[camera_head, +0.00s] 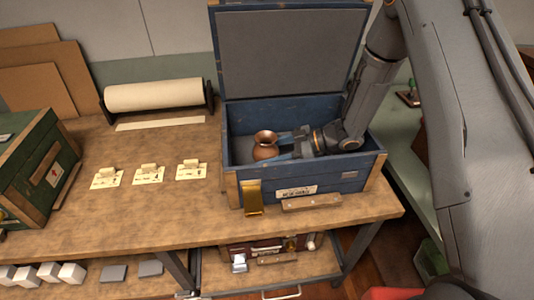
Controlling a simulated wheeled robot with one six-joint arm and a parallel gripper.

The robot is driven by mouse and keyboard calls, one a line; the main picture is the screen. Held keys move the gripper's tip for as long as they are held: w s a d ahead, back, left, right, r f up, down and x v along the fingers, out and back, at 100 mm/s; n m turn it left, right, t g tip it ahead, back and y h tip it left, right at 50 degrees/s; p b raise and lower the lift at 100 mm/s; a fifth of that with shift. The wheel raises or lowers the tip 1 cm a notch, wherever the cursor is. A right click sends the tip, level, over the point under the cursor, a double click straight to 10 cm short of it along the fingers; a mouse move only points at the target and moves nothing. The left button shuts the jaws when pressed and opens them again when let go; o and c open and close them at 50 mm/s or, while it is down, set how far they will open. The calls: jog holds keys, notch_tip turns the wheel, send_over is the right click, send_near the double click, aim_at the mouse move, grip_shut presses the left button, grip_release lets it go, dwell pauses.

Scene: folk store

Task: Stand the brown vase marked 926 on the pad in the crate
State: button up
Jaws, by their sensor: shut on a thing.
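The brown vase (265,149) is upright inside the open blue crate (310,181), towards its left side. My gripper (279,145) reaches into the crate from the right, with its fingers shut on the vase. The number on the vase cannot be read from here. The crate's floor, the pad and the vase's foot are hidden behind the front wall, so I cannot tell whether the vase touches the pad.
The crate's lid (289,55) stands open at the back. A brass latch (253,197) hangs on its front. Several small tags (149,173) lie left of it, near a paper roll (154,94) and a green crate (37,166).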

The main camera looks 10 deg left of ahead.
jog(key=o, duration=1.2)
jog(key=shift+f, duration=0.1)
jog(key=shift+d+r, duration=0.2)
jog(key=shift+d, duration=0.05)
jog(key=b+v, duration=0.2)
jog(key=v, duration=0.5)
jog(key=shift+r, duration=0.15)
